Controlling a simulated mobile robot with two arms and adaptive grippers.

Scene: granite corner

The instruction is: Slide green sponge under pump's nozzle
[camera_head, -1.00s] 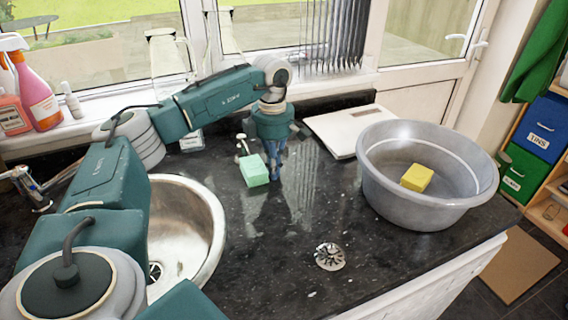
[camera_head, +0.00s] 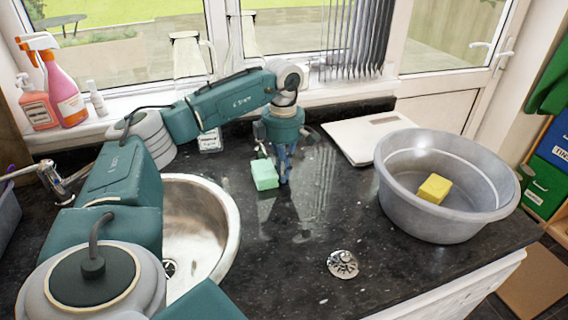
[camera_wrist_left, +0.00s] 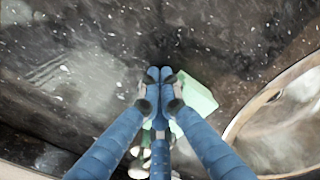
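The green sponge (camera_head: 265,174) lies on the dark granite counter, just left of my left gripper (camera_head: 284,181) in the head view. The gripper points down, with its fingertips low by the counter. In the left wrist view the fingertips (camera_wrist_left: 160,76) are together and empty. The sponge (camera_wrist_left: 198,97) sits right beside them there, partly hidden by a finger; I cannot tell whether they touch. A small pump-like shape (camera_head: 261,151) shows behind the sponge in the head view, too small and covered to tell its nozzle clearly. My right gripper is out of view.
A grey basin (camera_head: 460,215) holding a yellow sponge (camera_head: 434,188) stands at the right. A steel sink (camera_head: 222,207) is at the left. A metal strainer (camera_head: 342,264) lies in front. A white scale-like slab (camera_head: 345,148) lies behind. The middle of the counter is clear.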

